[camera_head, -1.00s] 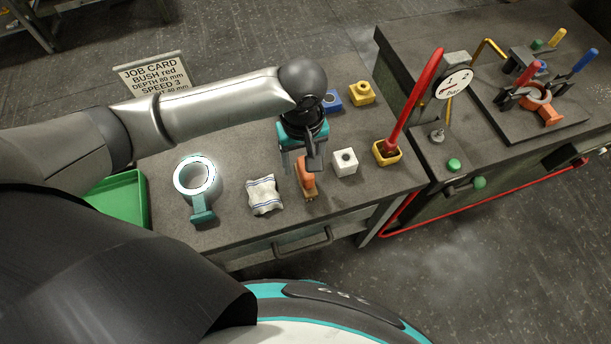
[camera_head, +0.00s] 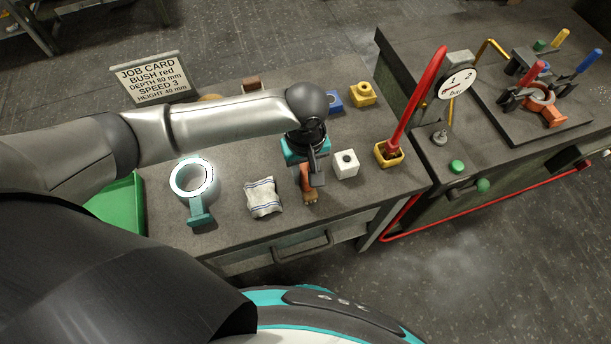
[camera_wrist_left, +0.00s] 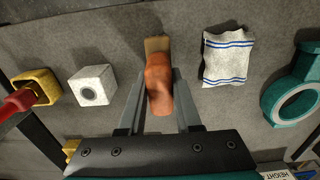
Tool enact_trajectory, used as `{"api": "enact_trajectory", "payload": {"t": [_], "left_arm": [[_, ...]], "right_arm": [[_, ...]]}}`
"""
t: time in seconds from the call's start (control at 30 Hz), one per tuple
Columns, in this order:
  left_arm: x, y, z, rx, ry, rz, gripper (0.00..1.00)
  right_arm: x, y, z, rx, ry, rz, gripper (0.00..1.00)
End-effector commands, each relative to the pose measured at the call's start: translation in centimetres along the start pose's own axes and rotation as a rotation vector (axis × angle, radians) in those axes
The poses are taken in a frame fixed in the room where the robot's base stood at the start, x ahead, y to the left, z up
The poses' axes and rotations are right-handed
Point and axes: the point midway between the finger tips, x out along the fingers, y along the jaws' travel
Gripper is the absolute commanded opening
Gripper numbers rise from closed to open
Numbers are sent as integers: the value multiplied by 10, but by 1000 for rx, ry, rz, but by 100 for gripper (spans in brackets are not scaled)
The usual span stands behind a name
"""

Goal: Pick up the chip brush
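The chip brush (camera_head: 304,180) has an orange handle and tan bristles. It lies on the grey bench near its front edge. In the left wrist view the brush (camera_wrist_left: 159,82) runs up the middle, bristles at the top. My left gripper (camera_head: 311,176) is low over the handle. In the left wrist view its two grey fingers (camera_wrist_left: 160,80) stand one on each side of the handle, open, with narrow gaps showing. My right gripper is not in view.
A white block (camera_head: 346,164) stands close to the right of the brush, and a striped cloth (camera_head: 263,197) lies to its left. A yellow holder (camera_head: 389,153) with a tall red handle is farther right. A teal ring casting (camera_head: 201,215) and a green tray (camera_head: 118,205) are at left.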

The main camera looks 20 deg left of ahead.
Motion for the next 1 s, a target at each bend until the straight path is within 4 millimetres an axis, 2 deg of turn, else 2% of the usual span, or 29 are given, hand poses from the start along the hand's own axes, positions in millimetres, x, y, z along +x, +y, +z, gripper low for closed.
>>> {"api": "enact_trajectory", "payload": {"t": [0.03,0.2,0.27,0.77,0.87,1.0], "left_arm": [[0,0,0,0,0,0,24],[0,0,0,0,0,0,4],[0,0,0,0,0,-1,0],[-2,0,0,0,0,0,0],[-10,0,0,0,0,0,0],[-36,1,0,1,1,3,0]], "right_arm": [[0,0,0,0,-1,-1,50],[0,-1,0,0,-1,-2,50],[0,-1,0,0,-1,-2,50],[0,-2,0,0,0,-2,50],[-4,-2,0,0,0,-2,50],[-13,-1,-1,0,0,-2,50]]}}
